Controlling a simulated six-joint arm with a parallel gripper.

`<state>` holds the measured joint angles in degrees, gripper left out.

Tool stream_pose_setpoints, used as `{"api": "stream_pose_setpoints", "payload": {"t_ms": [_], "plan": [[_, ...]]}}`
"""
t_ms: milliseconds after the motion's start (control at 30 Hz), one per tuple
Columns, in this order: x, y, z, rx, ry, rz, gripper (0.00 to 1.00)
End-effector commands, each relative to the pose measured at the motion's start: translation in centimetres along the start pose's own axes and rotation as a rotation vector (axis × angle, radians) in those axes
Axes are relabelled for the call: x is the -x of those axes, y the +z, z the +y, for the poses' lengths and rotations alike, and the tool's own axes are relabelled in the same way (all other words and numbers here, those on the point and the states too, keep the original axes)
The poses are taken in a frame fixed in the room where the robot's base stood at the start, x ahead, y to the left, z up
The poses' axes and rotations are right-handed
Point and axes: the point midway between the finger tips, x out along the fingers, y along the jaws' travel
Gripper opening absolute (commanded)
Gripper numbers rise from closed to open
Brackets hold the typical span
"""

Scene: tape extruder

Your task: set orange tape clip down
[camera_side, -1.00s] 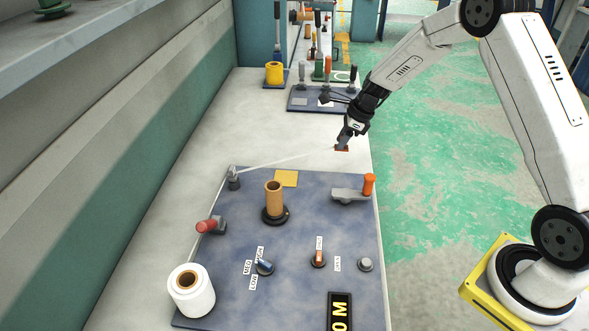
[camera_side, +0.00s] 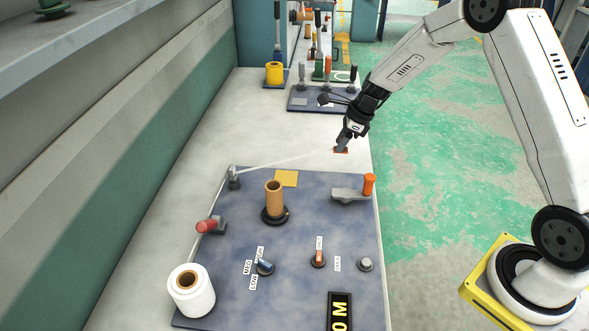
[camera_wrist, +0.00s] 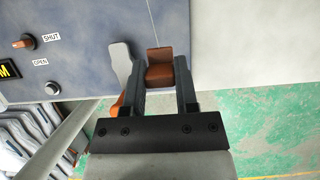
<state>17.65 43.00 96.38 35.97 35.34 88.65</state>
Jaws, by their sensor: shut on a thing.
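The orange tape clip (camera_side: 341,150) is a small orange-brown piece held between the fingers of my gripper (camera_side: 343,142), over the right edge of the pale worktop. In the wrist view the clip (camera_wrist: 159,68) sits between the two dark fingers of my gripper (camera_wrist: 162,85). A thin pale tape strand (camera_side: 285,160) runs from the clip to a small grey post (camera_side: 234,177) at the back left of the blue panel. In the side view, whether the clip touches the worktop is hard to tell.
The blue panel (camera_side: 320,220) holds a brown core (camera_side: 274,197) on a spindle, an orange-handled lever (camera_side: 369,184), a red handle (camera_side: 207,226) and a white roll (camera_side: 191,290). A yellow square (camera_side: 286,179) lies at its back edge.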

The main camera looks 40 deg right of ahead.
Motion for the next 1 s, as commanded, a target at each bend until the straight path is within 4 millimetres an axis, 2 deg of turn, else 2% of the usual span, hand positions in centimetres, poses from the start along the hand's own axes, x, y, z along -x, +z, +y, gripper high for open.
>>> {"api": "stream_pose_setpoints", "payload": {"t_ms": [300,500,700,1000], "plan": [[-0.4,3.8,5.7,0.006,0.003,-0.001,0.0],[-0.6,5.2,8.8,0.004,0.002,0.001,0.0],[-0.6,5.5,9.5,0.0,0.001,0.0,0.0],[-1.5,6.1,8.6,0.001,0.002,0.0,0.0]]}}
